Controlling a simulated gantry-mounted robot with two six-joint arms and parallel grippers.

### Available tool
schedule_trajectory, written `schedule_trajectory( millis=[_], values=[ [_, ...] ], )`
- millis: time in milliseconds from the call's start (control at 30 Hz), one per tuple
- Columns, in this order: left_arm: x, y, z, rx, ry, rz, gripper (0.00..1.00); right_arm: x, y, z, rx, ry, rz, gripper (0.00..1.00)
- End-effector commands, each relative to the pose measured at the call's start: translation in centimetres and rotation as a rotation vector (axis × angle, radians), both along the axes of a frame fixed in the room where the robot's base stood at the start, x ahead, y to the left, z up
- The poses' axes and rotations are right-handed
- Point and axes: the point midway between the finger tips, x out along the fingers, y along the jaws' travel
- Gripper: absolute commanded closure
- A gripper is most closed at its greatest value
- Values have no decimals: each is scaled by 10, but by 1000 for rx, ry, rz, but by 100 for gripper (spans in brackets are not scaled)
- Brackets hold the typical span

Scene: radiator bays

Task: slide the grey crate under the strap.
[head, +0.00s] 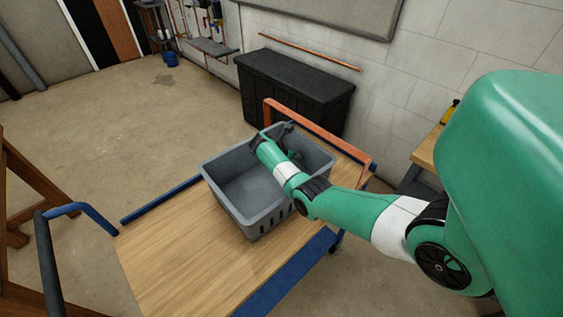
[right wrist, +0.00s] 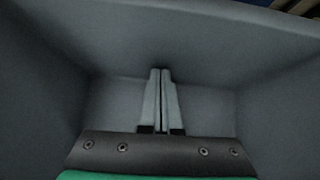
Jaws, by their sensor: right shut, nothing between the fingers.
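The grey crate (head: 238,210) stands upright on the wooden deck of a cart, and the part of its inside that shows is empty. The orange strap (head: 320,133) spans the far end of the deck like a low arch, just beyond the crate. I cannot tell whether the crate's far edge is under it. My right gripper (head: 284,127) reaches into the crate near its far wall, partly hidden by my own wrist. In the right wrist view, its fingers (right wrist: 161,72) are shut and empty, in front of the crate's grey inner wall (right wrist: 190,45). My left gripper is out of view.
The cart deck (head: 175,255) is clear in front of the crate. A blue rail (head: 160,200) edges its left side, and a blue handle (head: 75,210) rises at the near left. A black cabinet (head: 290,85) stands beyond the strap against the wall.

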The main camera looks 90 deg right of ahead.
Motion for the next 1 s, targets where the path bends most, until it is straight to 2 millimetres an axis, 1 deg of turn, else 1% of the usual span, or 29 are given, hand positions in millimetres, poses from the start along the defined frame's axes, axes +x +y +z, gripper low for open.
schedule_trajectory(
  millis=[33, 200, 300, 400, 500, 833, 933, 1000],
  values=[
    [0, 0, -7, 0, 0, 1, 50, -11, -11, -4, 0, -2, -4, 100],
    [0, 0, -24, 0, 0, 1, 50, -45, -48, -6, 0, 0, -4, 100],
    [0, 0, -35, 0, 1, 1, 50, -60, -65, -6, 0, -1, -2, 100],
    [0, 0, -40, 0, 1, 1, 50, -70, -75, -4, 0, 0, 0, 100],
    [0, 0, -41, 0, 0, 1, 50, -74, -80, -1, 0, 0, 1, 100],
    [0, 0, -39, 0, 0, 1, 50, -73, -79, 0, 0, 1, 2, 100],
    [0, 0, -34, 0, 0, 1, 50, -70, -76, 2, 0, 1, 4, 100],
    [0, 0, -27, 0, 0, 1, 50, -66, -71, 4, 2, 1, 5, 100]
  ],
)
